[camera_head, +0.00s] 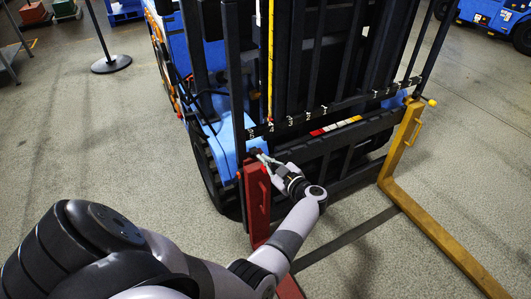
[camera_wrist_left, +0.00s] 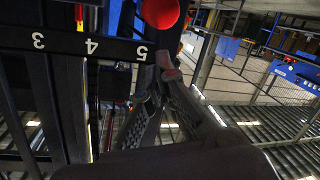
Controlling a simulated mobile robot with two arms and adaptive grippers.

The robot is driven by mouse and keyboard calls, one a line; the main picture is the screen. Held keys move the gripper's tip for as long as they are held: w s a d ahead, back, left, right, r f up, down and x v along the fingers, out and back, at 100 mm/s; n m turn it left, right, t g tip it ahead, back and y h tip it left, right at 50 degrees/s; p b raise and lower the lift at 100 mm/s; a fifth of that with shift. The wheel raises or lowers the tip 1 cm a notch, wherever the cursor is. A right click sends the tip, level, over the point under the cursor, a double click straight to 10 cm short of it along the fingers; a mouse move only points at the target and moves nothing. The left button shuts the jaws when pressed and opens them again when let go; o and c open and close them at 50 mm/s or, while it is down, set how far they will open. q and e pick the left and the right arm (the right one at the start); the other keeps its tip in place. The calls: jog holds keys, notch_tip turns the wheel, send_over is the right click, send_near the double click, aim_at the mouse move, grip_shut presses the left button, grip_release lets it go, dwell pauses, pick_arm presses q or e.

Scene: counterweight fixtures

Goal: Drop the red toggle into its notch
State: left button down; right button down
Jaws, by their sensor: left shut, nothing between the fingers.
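The red toggle (camera_wrist_left: 160,12) shows as a round red knob at the top of the left wrist view, by the mark 5 on the numbered black bar (camera_wrist_left: 100,46). In the head view it is too small and crowded by the gripper to make out clearly. My left gripper (camera_wrist_left: 163,62) is shut and empty, its fingertips just below the knob in the picture. I cannot tell whether they touch it. In the head view my left gripper (camera_head: 262,156) is at the top of the red fork (camera_head: 257,200). The notch is not clearly visible. My right gripper is not in view.
A blue forklift (camera_head: 222,135) stands ahead, with its black mast close to the gripper. The floor at the left is clear up to a black post base (camera_head: 111,64).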

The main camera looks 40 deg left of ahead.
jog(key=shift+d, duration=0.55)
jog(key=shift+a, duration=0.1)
